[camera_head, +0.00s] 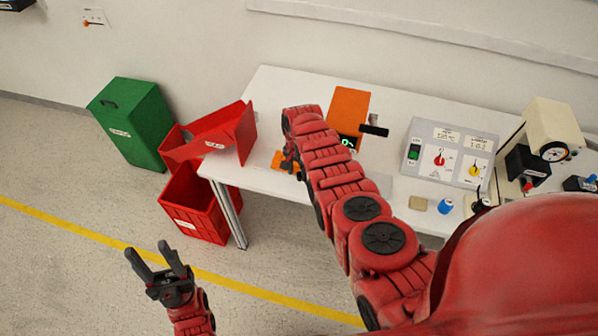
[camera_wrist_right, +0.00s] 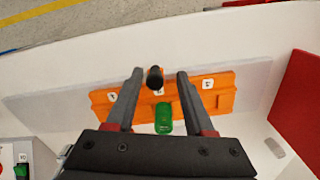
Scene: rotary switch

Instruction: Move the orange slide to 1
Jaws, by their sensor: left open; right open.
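The orange slide plate (camera_wrist_right: 222,97) lies on the white table with small white labels along it, too small to read surely. A black upright knob (camera_wrist_right: 155,78) stands near its middle label, and a green piece (camera_wrist_right: 163,118) lies below the knob. My right gripper (camera_wrist_right: 155,75) is open, with one finger on each side of the knob and a gap to each. In the head view the orange plate (camera_head: 280,160) is partly hidden by my right gripper (camera_head: 291,165). My left gripper (camera_head: 158,252) is open and empty above the floor at the lower left.
The white table (camera_head: 400,100) also holds an orange box (camera_head: 349,104), a grey switch panel (camera_head: 450,152) and a cream machine (camera_head: 553,128). A tilted red bin (camera_head: 225,130) is left of the plate. A red crate (camera_head: 195,215) and green bin (camera_head: 131,123) stand on the floor.

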